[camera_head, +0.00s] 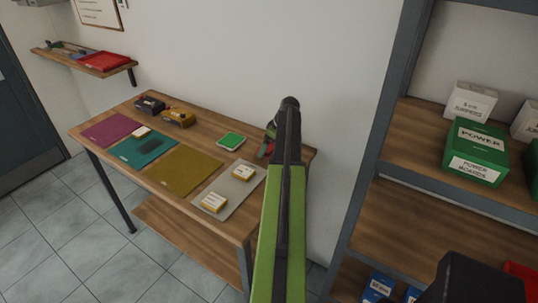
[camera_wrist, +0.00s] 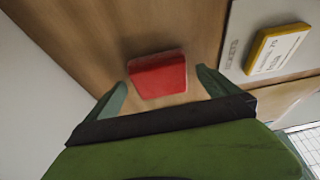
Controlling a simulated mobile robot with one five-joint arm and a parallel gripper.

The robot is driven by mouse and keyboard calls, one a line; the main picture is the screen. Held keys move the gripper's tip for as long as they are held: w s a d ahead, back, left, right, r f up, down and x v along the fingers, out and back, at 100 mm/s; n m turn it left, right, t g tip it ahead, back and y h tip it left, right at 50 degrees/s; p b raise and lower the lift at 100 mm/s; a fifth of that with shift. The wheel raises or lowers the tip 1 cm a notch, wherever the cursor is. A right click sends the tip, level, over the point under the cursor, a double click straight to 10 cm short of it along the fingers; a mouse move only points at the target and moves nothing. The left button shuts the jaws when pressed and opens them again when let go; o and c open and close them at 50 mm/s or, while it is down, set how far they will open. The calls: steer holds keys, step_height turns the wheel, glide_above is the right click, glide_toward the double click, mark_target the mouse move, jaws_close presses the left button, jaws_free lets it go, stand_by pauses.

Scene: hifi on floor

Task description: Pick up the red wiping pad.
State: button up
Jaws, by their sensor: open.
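The red wiping pad (camera_wrist: 158,75) lies on the wooden table in the wrist view, just ahead of and between my gripper's fingertips. My gripper (camera_wrist: 160,84) is open, with one green finger on each side of the pad and a visible gap to each. My arm hides most of that spot.
A grey mat (camera_head: 229,188) with two yellow-edged boxes lies left of my arm. A green-and-white item (camera_head: 231,141), coloured mats and small devices cover the table (camera_head: 146,172). The wall is close behind. A shelf rack (camera_head: 365,130) stands at right.

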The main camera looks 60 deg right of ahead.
steer(key=shift+x, duration=0.85)
steer(key=shift+r, duration=0.2)
steer(key=c, duration=1.4)
steer(key=shift+r+p, duration=0.55)
step_height(320, 180, up, 4)
steer(key=p, duration=0.4)
steer(key=s+d+r+p, duration=0.1)
steer(key=s+r+p, duration=0.5)
steer(key=s, duration=0.5)
steer(key=shift+s+d, duration=0.15)
steer(key=shift+s, duration=0.2)
